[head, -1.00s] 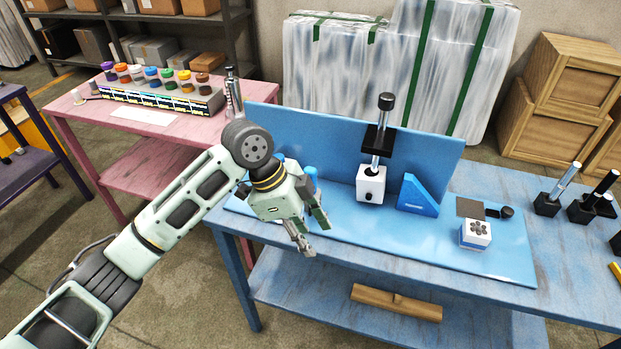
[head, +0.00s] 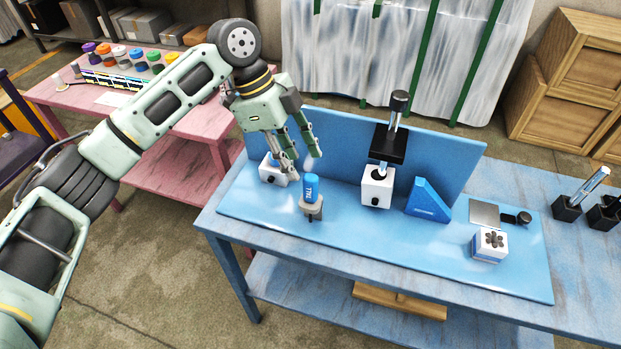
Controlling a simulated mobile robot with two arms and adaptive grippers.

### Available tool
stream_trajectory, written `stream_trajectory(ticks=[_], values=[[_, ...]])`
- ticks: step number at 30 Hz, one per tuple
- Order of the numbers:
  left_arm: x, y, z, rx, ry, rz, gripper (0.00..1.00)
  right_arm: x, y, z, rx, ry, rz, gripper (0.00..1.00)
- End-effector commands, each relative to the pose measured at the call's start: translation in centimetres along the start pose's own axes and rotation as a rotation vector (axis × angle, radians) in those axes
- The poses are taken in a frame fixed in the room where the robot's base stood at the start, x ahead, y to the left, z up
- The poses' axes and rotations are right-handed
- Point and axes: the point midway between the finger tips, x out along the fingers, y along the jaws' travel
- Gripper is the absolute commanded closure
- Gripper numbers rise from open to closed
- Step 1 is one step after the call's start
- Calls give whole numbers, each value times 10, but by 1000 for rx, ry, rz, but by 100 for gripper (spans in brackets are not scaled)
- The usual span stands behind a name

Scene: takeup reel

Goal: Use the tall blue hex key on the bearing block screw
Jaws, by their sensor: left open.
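A blue cylinder with white lettering (head: 312,187), which looks like a handle, stands upright in a small grey holder (head: 312,208) on the blue board. I cannot see a hex shaft on it. My left gripper (head: 302,160) is open and empty, pointing down just above and behind the blue handle, apart from it. A small white block with a dark hole or screw (head: 268,175) stands to the left, partly hidden by the gripper. Another white block (head: 376,190) with a dark screw stands under an upright rod with a black clamp (head: 389,145). I cannot tell which is the bearing block.
A blue triangular bracket (head: 428,201) stands right of the rod. Farther right are a white block with several dark holes (head: 490,245) and a grey plate (head: 484,212). A blue back panel (head: 340,148) rises behind. Black holders with rods (head: 567,207) stand at the right.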

Motion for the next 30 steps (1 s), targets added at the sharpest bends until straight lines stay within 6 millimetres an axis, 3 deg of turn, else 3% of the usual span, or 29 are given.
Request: stream_trajectory(ticks=[7, 11, 15, 23, 30], values=[[26, 1, -5, 1, -1, 4, 60, -19, -7, 37, 0, -57, -9, 60], [46, 2, -9, 0, -1, 4, 60, -33, -9, 47, 0, -74, -11, 60], [64, 1, -8, 1, 0, 2, 60, -35, -7, 42, 0, -65, -9, 60], [69, 1, -7, 1, -1, 0, 60, -33, 1, 14, -1, -22, 0, 60], [69, 1, -6, 1, -1, 0, 79, -33, 0, 20, -1, -32, 0, 60]])
